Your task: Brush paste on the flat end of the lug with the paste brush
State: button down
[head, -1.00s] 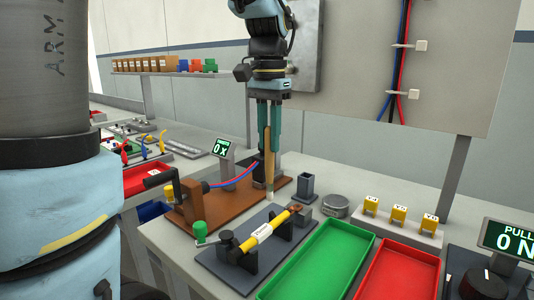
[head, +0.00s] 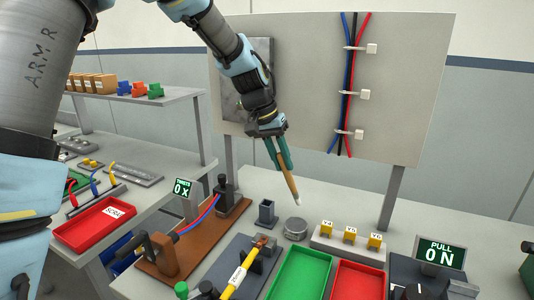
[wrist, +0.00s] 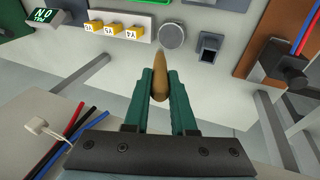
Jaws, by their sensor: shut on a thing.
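My gripper (head: 280,158) is shut on the paste brush (head: 291,188), which has a tan wooden handle and a pale tip. The brush leans, tip down and to the right, and appears just above the round grey tin (head: 296,229). The wrist view shows the brush (wrist: 161,78) between my green fingers (wrist: 173,102), pointing towards the tin (wrist: 171,36). The lug (head: 262,241) is copper-coloured, at the upper end of a yellow cable (head: 240,274) in a dark fixture. Whether paste is on its flat end is too small to tell.
A dark, open square holder (head: 266,213) stands left of the tin. Yellow blocks (head: 350,233) sit on a rack to the right. Green (head: 299,274) and red (head: 358,279) trays lie in front. A wooden board with a crimping tool (head: 163,255) is at left.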

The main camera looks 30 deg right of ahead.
jog(key=shift+f+b, duration=2.1)
jog(key=shift+f, duration=0.85)
jog(key=shift+f+b, duration=0.35)
jog(key=shift+f, duration=0.3)
jog(key=shift+r, duration=0.1)
jog(key=shift+r+p, duration=2.55)
jog(key=shift+r, duration=0.95)
jog(key=shift+f, duration=0.1)
